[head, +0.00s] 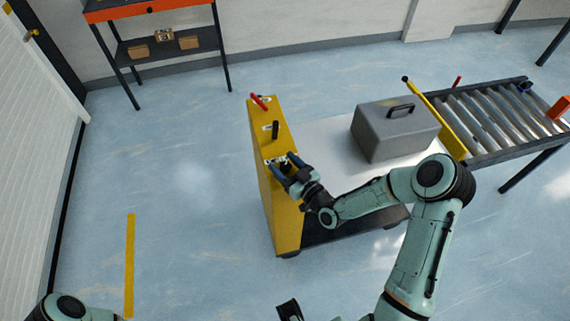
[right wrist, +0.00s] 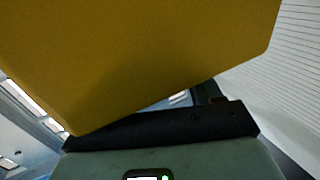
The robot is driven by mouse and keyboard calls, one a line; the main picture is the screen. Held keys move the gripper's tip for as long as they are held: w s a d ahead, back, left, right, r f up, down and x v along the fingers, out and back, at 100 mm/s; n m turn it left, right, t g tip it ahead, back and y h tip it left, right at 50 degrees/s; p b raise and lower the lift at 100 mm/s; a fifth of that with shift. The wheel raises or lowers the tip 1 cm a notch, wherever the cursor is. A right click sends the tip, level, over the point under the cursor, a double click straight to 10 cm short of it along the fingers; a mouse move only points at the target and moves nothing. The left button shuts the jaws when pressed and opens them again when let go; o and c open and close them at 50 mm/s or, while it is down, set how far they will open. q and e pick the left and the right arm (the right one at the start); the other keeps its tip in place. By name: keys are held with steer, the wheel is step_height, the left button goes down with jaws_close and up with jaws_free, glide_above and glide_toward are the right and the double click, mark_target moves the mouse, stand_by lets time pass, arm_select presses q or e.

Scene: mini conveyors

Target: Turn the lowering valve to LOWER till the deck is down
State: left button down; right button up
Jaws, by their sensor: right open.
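The yellow control column (head: 275,205) of the lift cart stands upright in the middle of the head view. Its top carries a red lever (head: 259,102), a black lever (head: 275,129) and small white labels. My right gripper (head: 284,165) is open, its two fingers about a dark control at the near end of that top. The fingers mostly hide this control, so its setting and any contact cannot be told. The pale deck (head: 335,140) lies right of the column and bears a grey case (head: 395,130). In the right wrist view, a yellow surface (right wrist: 160,60) fills the upper part.
A roller conveyor (head: 490,112) stands beyond the deck at the right, with a yellow bar (head: 436,125) between them. An orange-edged shelf (head: 165,47) with small boxes stands at the back left. The blue floor left of the column is clear, with a yellow stripe (head: 130,260).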

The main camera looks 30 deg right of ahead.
steer(key=c, duration=1)
